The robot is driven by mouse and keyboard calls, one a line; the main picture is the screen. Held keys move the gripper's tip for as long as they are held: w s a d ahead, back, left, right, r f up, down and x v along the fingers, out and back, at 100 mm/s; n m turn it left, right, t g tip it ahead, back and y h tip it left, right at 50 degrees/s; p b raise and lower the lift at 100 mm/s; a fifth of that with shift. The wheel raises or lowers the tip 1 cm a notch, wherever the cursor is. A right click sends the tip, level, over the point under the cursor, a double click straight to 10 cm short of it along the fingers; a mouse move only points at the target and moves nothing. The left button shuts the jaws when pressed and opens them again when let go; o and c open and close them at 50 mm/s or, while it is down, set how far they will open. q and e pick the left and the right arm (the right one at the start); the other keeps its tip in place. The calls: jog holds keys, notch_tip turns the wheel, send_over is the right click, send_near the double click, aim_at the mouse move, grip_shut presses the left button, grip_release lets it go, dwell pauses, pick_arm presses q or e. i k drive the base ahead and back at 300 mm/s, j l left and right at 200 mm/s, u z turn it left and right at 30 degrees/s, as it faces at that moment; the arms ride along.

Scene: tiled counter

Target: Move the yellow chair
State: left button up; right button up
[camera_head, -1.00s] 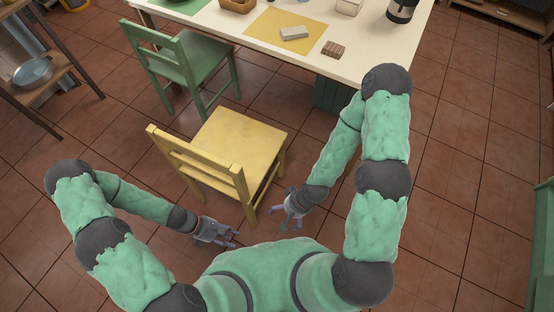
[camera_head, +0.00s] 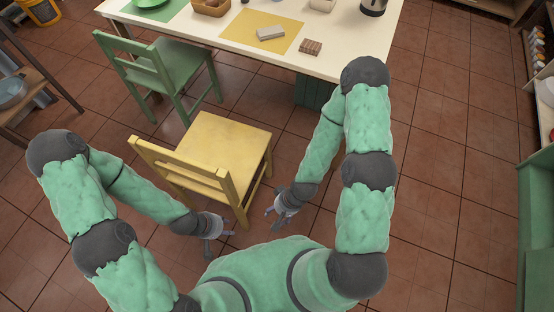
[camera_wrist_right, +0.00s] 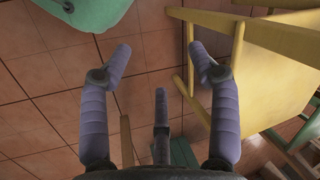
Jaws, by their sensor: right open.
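The yellow chair (camera_head: 222,150) stands upright on the tiled floor, its backrest towards me and its seat towards the table. My left gripper (camera_head: 219,241) is near the floor side of the backrest's lower left, with its fingers spread and nothing seen between them. My right gripper (camera_head: 270,214) is to the right of the chair, apart from it. In the right wrist view my right gripper (camera_wrist_right: 160,58) is open and empty. The yellow chair (camera_wrist_right: 275,45) fills that view's right side, partly behind a finger.
A green chair (camera_head: 158,68) stands behind and left of the yellow one. The white table (camera_head: 225,33) is beyond, with a yellow mat (camera_head: 250,43) and several small items. A wooden shelf (camera_head: 30,112) is at the left. The floor at right (camera_head: 445,170) is clear.

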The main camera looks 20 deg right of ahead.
aim_at(218, 158)
jog(key=l, duration=1.5)
jog(key=i+l, duration=0.2)
jog(key=l, duration=0.2)
jog(key=i+l, duration=0.2)
jog(key=l, duration=0.25)
